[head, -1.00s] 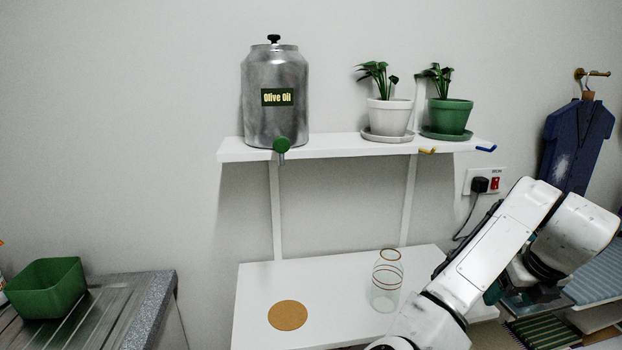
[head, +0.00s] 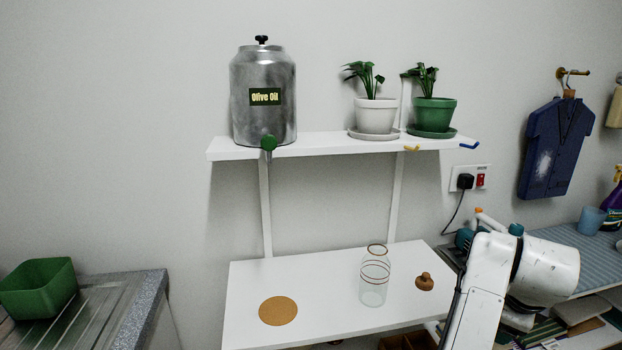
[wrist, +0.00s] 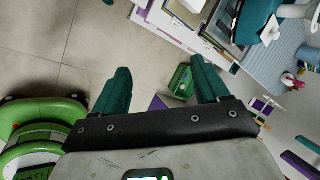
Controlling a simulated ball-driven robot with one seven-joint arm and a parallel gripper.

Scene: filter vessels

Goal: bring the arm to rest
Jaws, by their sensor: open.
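My gripper (wrist: 163,88) shows in the wrist view with its two teal fingers spread wide apart and nothing between them. It points down toward the grey tiled floor, near low shelves. In the head view my white arm is folded at the lower right, right of the white table (head: 245,290); the fingertips cannot be made out there.
A clear glass jar (head: 373,292), a brown stopper (head: 425,282) and a cork disc (head: 278,311) are on the table. Above, a shelf (head: 320,146) bears the olive oil vessel (head: 263,115) and two potted plants. A green bin (head: 38,290) stands left.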

